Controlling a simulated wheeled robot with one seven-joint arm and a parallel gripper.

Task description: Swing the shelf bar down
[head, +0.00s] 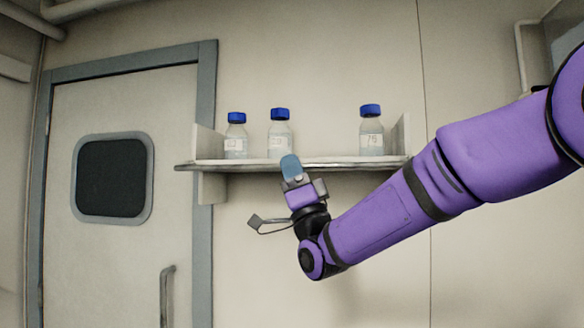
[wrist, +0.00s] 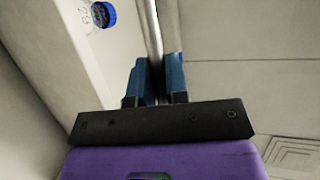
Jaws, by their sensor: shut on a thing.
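The shelf bar (head: 345,166) is a thin metallic rail running along the front edge of the wall shelf (head: 208,188), level with its board. In the wrist view the bar (wrist: 152,35) runs down between my two blue fingers. My gripper (head: 291,168) is at the shelf's front, left of the middle, with its fingers pointing up and closed around the bar. The fingers also show in the wrist view (wrist: 157,78), one on each side of the bar. The part of the bar behind my fingers is hidden in the head view.
Three clear bottles with blue caps stand on the shelf: a left one (head: 236,138), a middle one (head: 280,135) behind my gripper, and a right one (head: 371,132). A grey-framed door (head: 110,255) is at the left.

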